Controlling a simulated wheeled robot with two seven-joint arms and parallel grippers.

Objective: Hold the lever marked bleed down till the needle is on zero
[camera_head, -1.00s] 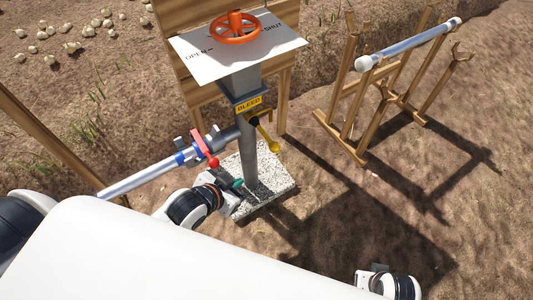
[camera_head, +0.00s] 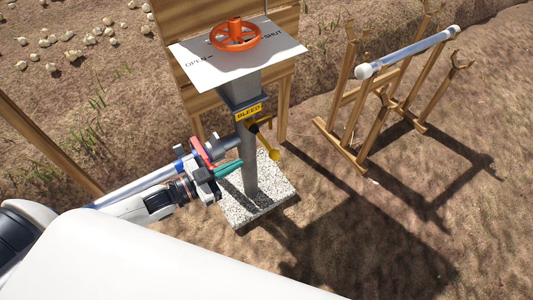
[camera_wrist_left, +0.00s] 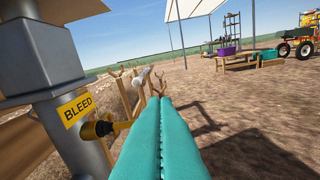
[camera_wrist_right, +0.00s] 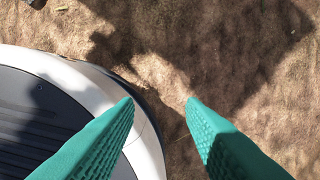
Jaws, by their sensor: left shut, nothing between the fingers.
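The yellow bleed lever (camera_head: 267,142) slants down to the right from the grey post, ending in a ball. The yellow BLEED sign (camera_head: 248,112) is just above it. In the left wrist view the lever (camera_wrist_left: 108,128) lies left of my fingers, beside the sign (camera_wrist_left: 76,108). My left gripper (camera_head: 229,169) is shut and empty, left of the post and below the lever's height in the picture. It also shows in the left wrist view (camera_wrist_left: 160,105), apart from the lever. My right gripper (camera_wrist_right: 158,106) is open and empty over bare ground. No gauge needle is visible.
An orange handwheel (camera_head: 235,35) tops the post above a white OPEN/SHUT plate (camera_head: 205,65). A red handle (camera_head: 203,152) sits on the side pipe (camera_head: 135,186), close to my left gripper. A wooden rack (camera_head: 345,148) with a grey bar stands right; ground between is clear.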

